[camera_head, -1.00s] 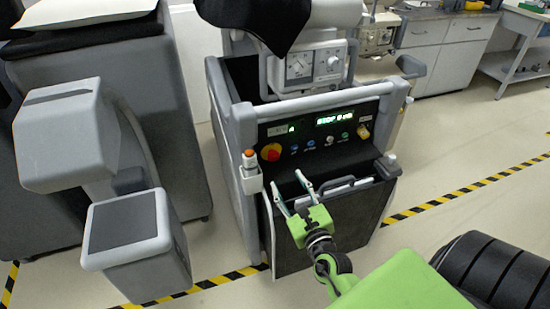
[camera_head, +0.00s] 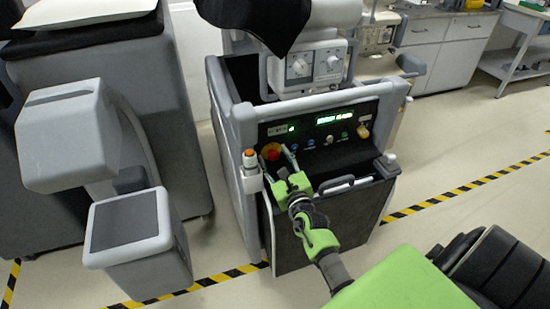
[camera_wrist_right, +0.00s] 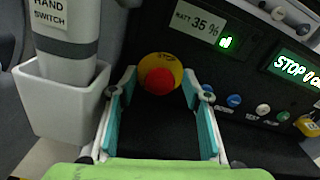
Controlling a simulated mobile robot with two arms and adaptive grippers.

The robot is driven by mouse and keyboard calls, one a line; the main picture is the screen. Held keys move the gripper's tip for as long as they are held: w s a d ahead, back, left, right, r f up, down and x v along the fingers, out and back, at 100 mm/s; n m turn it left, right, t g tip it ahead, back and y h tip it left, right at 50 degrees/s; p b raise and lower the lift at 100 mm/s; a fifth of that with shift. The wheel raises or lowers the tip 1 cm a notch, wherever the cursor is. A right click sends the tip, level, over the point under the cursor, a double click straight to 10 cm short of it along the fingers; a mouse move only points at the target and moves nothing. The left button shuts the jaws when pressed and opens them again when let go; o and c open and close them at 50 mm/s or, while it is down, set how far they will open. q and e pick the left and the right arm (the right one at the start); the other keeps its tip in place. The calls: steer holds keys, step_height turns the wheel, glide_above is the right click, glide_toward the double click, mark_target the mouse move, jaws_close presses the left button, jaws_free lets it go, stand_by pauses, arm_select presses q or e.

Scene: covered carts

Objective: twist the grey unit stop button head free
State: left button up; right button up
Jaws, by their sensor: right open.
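The grey unit (camera_head: 244,124) stands in the middle of the head view with a black control panel on its front. Its red stop button head (camera_wrist_right: 159,81) sits on a yellow disc (camera_wrist_right: 176,66) at the panel's left end. The button also shows in the head view (camera_head: 271,152), partly behind a finger. My right gripper (camera_head: 278,161) is open in front of the button. In the right wrist view its two teal-padded fingers (camera_wrist_right: 160,112) lie left and right of the button, with a gap on each side. I cannot tell whether the tips reach past the head. My left gripper is not in view.
A hand switch in a white holder (camera_wrist_right: 62,103) is close to the left finger. Small blue and white knobs (camera_wrist_right: 234,101) and a lit display (camera_wrist_right: 296,68) are to the right. A grey machine (camera_head: 128,235) stands left.

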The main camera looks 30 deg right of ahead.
steer(key=c, duration=1.1)
steer(key=shift+m, duration=0.3)
steer(key=shift+s+d+m, duration=0.1)
steer(key=shift+d+m, duration=0.05)
steer(key=shift+m, duration=2.75)
steer(key=o, duration=1.1)
steer(key=v, duration=1.2)
